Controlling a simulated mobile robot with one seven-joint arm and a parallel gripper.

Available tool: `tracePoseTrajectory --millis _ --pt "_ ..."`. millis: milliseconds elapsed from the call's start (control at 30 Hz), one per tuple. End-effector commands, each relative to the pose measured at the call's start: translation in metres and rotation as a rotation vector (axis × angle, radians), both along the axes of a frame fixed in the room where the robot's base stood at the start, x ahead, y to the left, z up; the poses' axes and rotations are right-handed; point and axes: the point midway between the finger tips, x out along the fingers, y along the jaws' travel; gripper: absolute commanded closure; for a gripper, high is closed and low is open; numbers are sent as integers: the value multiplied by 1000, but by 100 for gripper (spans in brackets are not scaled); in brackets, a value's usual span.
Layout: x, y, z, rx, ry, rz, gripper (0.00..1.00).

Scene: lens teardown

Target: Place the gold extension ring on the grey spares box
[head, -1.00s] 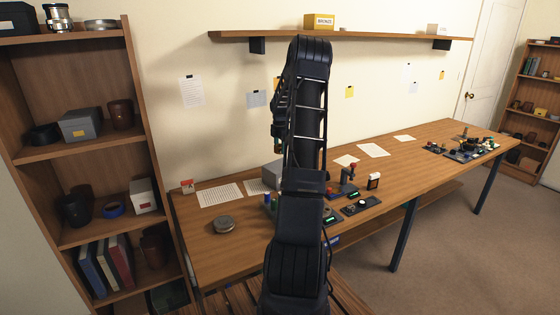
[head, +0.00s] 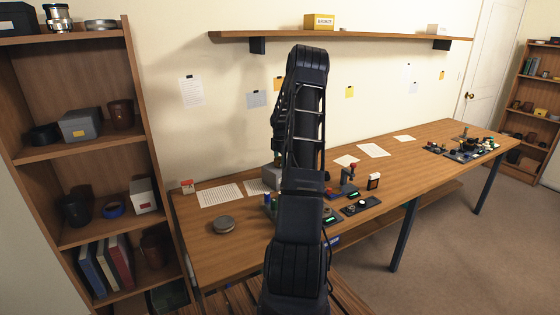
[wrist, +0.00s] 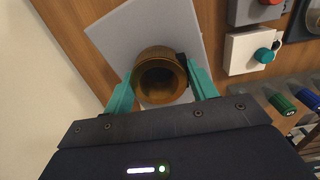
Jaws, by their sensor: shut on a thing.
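The gold extension ring (wrist: 159,53) is in the wrist view, a brown-gold hollow cylinder seen down its open end. My gripper (wrist: 161,86) is shut on it, with a teal finger on each side. A pale grey flat square (wrist: 125,35) lies behind the ring; I cannot tell whether it is a box top or paper, or whether the ring touches it. In the head view a grey box (head: 267,171) stands on the bench, mostly hidden by my arm. My gripper and the ring are hidden there.
A wall shelf (head: 360,37) runs above. A white box with a teal knob (wrist: 248,52) is right of the ring in the wrist view.

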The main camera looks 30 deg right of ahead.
Motion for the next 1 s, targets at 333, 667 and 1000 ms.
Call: tracePoseTrajectory --millis 333,667,1000 --pt "0 0 -2 0 0 0 21" --pt "0 -1 14 -1 -2 0 21" --pt "0 0 77 -2 -2 0 21"
